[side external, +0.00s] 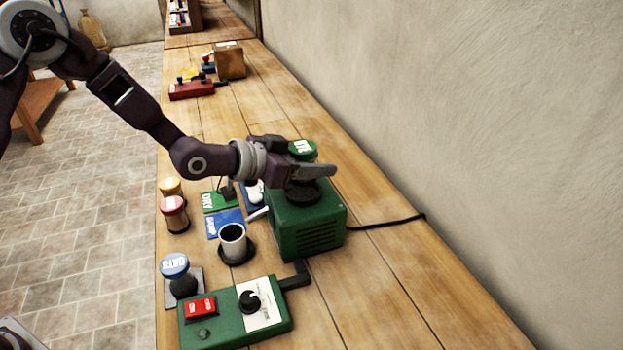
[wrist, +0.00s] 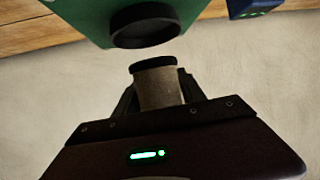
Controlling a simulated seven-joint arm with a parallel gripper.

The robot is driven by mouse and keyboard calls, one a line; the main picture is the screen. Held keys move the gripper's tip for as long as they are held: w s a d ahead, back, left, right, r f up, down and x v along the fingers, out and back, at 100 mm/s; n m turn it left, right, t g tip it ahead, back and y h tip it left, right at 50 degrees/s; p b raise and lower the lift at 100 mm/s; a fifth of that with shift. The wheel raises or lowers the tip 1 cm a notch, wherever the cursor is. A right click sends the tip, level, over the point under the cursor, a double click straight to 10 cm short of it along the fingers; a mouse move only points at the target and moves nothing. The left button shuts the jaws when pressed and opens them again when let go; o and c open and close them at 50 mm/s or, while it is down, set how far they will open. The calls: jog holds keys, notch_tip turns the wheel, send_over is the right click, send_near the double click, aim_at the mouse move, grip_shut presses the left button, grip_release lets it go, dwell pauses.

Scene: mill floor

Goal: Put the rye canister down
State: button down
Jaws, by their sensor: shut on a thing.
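The rye canister, taken to be the one with the green lid (side external: 302,147), is upright between the fingers of my gripper (side external: 308,173); its white lettering is not clearly legible. My gripper is shut on it above the green machine (side external: 318,235), over the black collar (side external: 304,193) on its top. In the wrist view, the grey-brown canister body (wrist: 157,88) with a dark end sits between the fingers (wrist: 160,100). A gap shows there between this end and the black collar (wrist: 146,28). In the side view the fingers hide most of the body.
A green control box (side external: 225,318) is in front.

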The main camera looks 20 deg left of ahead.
jog(key=shift+f, duration=1.75)
jog(key=shift+f, duration=0.15)
jog(key=c, duration=0.7)
grip_release()
